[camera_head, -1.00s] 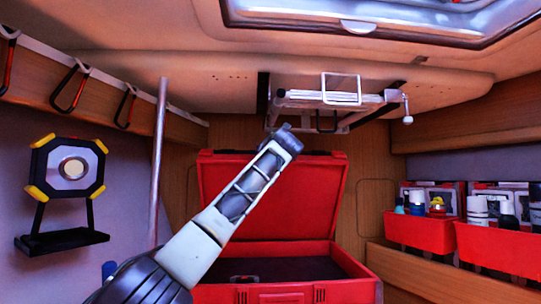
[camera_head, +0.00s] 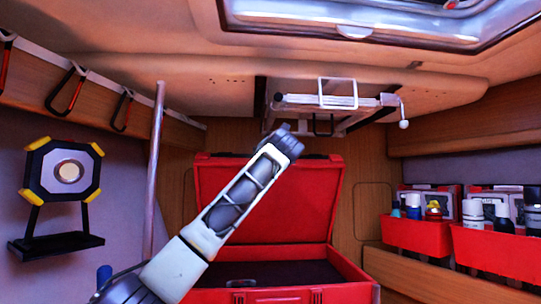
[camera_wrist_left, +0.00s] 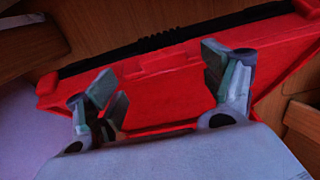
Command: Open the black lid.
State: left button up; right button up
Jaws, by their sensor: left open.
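A red case (camera_head: 308,296) stands in the middle with its red lid (camera_head: 305,205) raised and leaning back. A black strip (camera_wrist_left: 165,38) runs along the lid's edge, seen in the left wrist view. The case's inside (camera_head: 290,273) is dark. I see no wholly black lid. My left arm crosses in front of the raised lid in the head view; its fingers are not clearly seen there. In the left wrist view my left gripper (camera_wrist_left: 158,76) is open, its fingers spread before the red lid (camera_wrist_left: 165,95) with nothing visible between them. My right gripper is not in view.
A metal pole (camera_head: 154,170) and a yellow-cornered lamp (camera_head: 64,172) stand at the left. A white folding rack (camera_head: 325,103) hangs above the case. Red bins (camera_head: 500,252) with bottles line the right wall. Carabiners (camera_head: 66,92) hang upper left.

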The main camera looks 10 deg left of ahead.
pick_arm(q)
jog(key=s+d, duration=0.1)
jog(key=s, duration=0.6)
jog(key=shift+s+d, duration=0.15)
jog(key=shift+s, duration=0.25)
jog(key=shift+f, duration=0.1)
dwell(0.6)
